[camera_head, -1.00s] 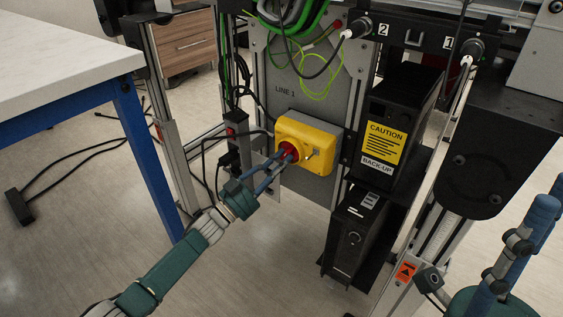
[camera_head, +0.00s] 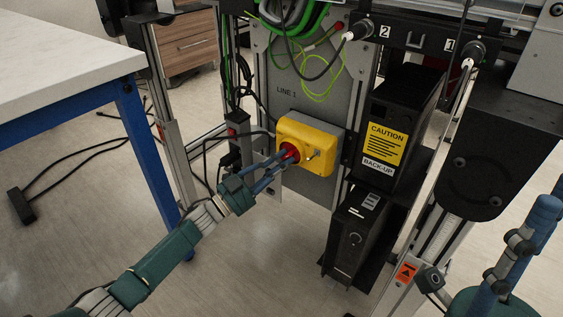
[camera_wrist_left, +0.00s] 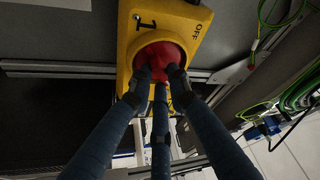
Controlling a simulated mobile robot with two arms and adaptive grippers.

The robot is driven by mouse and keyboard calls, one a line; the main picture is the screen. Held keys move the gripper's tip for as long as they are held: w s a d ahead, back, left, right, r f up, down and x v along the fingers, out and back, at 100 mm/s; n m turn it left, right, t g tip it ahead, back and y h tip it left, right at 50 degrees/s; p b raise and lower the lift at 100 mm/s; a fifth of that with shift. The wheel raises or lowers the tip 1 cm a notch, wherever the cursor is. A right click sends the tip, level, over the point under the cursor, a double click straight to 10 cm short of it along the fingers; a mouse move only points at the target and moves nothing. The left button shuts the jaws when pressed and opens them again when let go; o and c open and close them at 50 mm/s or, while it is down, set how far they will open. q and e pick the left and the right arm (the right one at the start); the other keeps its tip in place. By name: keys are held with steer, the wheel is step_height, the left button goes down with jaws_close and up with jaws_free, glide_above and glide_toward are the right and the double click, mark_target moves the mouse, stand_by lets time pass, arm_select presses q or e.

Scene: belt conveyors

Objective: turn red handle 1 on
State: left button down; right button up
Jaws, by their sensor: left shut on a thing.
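The red handle (camera_head: 289,153) sits on a yellow switch box (camera_head: 318,163) fixed to a grey panel marked LINE 1. My left gripper (camera_head: 283,161) reaches it from the lower left, its blue fingers shut on it. In the left wrist view the fingers close around the red handle (camera_wrist_left: 160,57) from several sides and hide part of it. The box face there shows a "1" and the word OFF. The handle's exact angle cannot be told. My right gripper (camera_head: 520,245) is at the lower right edge, partly cut off, away from the box.
A black back-up unit (camera_head: 397,130) with a caution label stands right of the box. Cables (camera_head: 313,60) hang above it. A black power strip (camera_head: 233,130) is to the left.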

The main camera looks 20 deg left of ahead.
arm_select(q)
steer(key=c, duration=1.9)
jaws_free()
steer(key=shift+f, duration=0.1)
steer(key=v, duration=1.2)
steer(key=shift+a, duration=0.1)
